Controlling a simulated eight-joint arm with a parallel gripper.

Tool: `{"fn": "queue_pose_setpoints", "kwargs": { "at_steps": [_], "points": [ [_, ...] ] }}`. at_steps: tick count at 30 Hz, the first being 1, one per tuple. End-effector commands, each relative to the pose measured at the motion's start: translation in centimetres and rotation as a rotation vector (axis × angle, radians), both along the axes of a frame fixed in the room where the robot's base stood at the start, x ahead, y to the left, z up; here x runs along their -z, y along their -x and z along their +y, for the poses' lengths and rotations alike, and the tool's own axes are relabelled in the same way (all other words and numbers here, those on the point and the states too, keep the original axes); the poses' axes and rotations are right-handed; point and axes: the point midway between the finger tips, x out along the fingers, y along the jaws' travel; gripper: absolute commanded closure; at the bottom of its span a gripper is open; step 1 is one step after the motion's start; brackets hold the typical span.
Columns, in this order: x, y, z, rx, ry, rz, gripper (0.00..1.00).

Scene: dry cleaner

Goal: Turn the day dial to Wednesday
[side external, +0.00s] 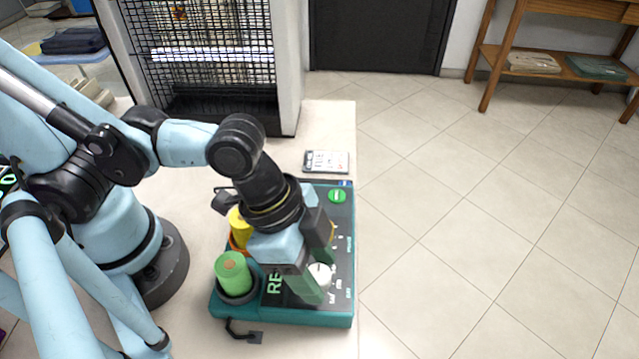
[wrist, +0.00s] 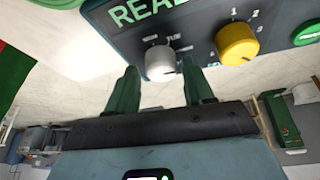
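A dark control box with a teal base (side external: 338,318) lies on the counter, and it also shows upside-angled at the top of the wrist view (wrist: 115,22). It carries a silver-white dial (side external: 320,275), also in the wrist view (wrist: 160,62), and a yellow dial (wrist: 237,43), mostly hidden by my gripper in the side view.
A green button (side external: 337,196) sits at the box's far end. A green cylinder (side external: 233,275) and a yellow one (side external: 238,228) stand along its left side. A lit display (wrist: 140,10) reads "REA", partly cut off. A small card (side external: 326,161) lies behind the box.

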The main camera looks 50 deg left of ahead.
Motion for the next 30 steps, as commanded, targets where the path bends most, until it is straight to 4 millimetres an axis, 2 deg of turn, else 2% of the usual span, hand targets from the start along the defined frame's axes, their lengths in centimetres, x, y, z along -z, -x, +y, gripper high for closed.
{"fn": "queue_pose_setpoints", "kwargs": {
  "at_steps": [14,30],
  "points": [
    [-0.3,-0.1,0.2,-0.001,-0.004,-0.004,0.39],
    [-4.5,0.9,1.8,-0.001,-0.003,-0.002,0.39]
  ]
}}
